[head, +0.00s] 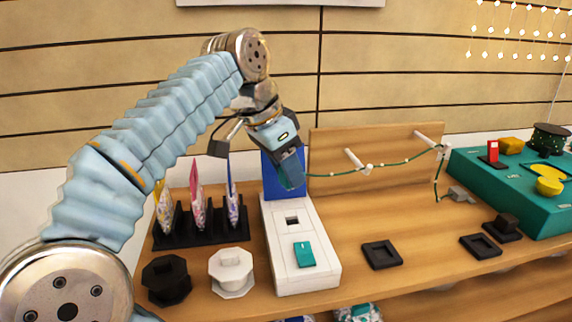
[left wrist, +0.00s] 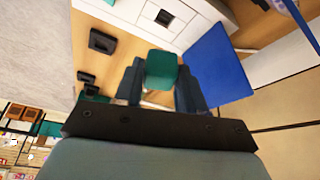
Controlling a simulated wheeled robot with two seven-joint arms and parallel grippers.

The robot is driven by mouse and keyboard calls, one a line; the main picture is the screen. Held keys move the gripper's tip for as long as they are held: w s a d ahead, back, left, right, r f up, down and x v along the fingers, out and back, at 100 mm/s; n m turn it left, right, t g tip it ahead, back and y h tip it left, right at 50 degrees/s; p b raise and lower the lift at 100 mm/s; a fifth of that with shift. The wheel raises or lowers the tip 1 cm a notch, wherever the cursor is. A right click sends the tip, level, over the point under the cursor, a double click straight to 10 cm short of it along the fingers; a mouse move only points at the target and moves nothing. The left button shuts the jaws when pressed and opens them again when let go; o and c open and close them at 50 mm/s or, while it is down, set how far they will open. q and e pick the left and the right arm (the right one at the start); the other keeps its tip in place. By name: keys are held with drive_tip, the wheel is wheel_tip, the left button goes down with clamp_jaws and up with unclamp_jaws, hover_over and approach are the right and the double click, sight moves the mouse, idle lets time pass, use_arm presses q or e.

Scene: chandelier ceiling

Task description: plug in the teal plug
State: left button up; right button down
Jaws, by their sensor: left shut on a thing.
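My left gripper (head: 289,160) is shut on the teal plug (left wrist: 162,70), which shows between its two fingers in the left wrist view. In the head view the gripper is over the back end of the white socket block (head: 279,274), in front of an upright blue panel (head: 270,178). The block has a dark socket opening (head: 292,221) and a teal rectangular piece (head: 304,253) on its top. The plug is above and apart from the opening. A green cord (head: 327,175) runs right from the plug. My right gripper is not in view.
The cord passes over white pegs (head: 357,160) on a wooden board to a grey piece (head: 461,194). A black rack (head: 200,232) with several upright packets stands left. Black frames (head: 382,254) lie right of the block. A teal box (head: 516,198) stands far right.

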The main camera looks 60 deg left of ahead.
sight(285, 186)
use_arm(q)
drive_tip(key=shift+w+f+b, duration=0.15)
drive_tip(key=shift+f+b, duration=0.8)
drive_tip(key=shift+f, duration=0.5)
drive_tip(key=shift+w+f+b, duration=0.1)
drive_tip(key=shift+f+b, duration=0.8)
drive_tip(key=shift+f, duration=0.5)
drive_tip(key=shift+f, duration=0.15)
drive_tip(key=shift+f, duration=0.6)
drive_tip(key=shift+r, duration=0.1)
drive_tip(key=shift+m+h, duration=0.3)
drive_tip(key=shift+m, duration=0.5)
drive_tip(key=shift+m+h+p, duration=0.5)
drive_tip(key=shift+m+p, duration=0.15)
drive_tip(key=shift+m, duration=0.55)
